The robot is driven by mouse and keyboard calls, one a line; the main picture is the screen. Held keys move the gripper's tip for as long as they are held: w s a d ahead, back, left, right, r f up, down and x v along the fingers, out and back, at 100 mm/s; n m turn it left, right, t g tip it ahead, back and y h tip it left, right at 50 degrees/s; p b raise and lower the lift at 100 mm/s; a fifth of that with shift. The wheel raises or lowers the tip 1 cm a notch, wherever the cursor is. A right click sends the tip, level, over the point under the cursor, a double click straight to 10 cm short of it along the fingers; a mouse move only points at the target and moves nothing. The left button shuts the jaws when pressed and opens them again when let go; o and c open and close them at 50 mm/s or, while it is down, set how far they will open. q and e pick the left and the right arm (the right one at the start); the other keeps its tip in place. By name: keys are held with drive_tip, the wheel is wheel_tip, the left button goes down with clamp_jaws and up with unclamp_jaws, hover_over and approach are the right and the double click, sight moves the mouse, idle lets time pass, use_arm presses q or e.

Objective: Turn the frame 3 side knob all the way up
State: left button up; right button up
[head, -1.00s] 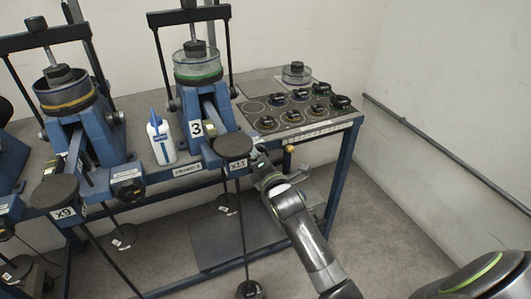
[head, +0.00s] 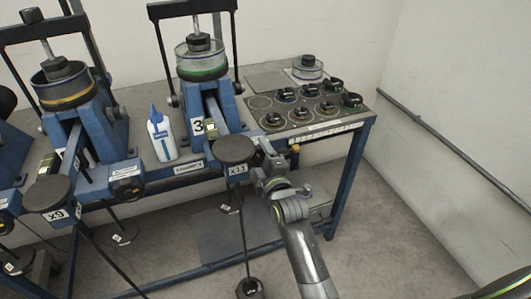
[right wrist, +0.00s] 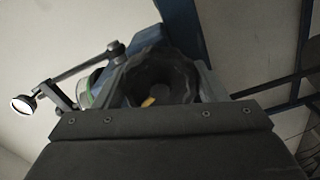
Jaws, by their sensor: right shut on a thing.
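Frame 3 (head: 221,112) is a blue lever frame at the back middle, with a label "3" and a green-ringed clear dish on top. My right gripper (head: 266,153) is at the right side of this frame, just right of the round grey x11 pad (head: 234,149). In the right wrist view a dark, ridged round knob (right wrist: 160,72) with a yellow mark on its lower left sits between the fingers. My right gripper (right wrist: 165,84) is shut on it. In the head view the gripper hides the knob.
A panel of black knobs (head: 299,116) lies on the bench right of frame 3. A white-and-blue bottle (head: 161,136) stands left of it. Another lever frame (head: 92,130) is farther left. Hanging rods and weights are below the bench; floor at the right is clear.

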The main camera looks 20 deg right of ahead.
drive_tip(key=shift+f+m, duration=0.15)
drive_tip(key=shift+m, duration=0.45)
drive_tip(key=o, duration=1.1)
drive_tip(key=shift+s+f, duration=0.1)
drive_tip(key=shift+s, duration=0.05)
drive_tip(key=shift+o, duration=0.9)
drive_tip(key=shift+a, duration=0.1)
use_arm(q)
drive_tip(key=shift+a+r, duration=0.15)
drive_tip(key=shift+r, duration=0.05)
use_arm(e)
drive_tip(key=shift+s, duration=0.25)
drive_tip(key=s, duration=0.4)
drive_tip(key=shift+d, duration=0.2)
drive_tip(key=shift+s+r+b, duration=0.2)
drive_tip(key=shift+s+b, duration=0.15)
drive_tip(key=shift+s, duration=0.35)
use_arm(q)
drive_tip(key=shift+w+d+f, duration=0.25)
drive_tip(key=shift+w+f, duration=0.1)
drive_tip(key=shift+r, duration=0.1)
use_arm(e)
drive_tip(key=shift+d, duration=0.1)
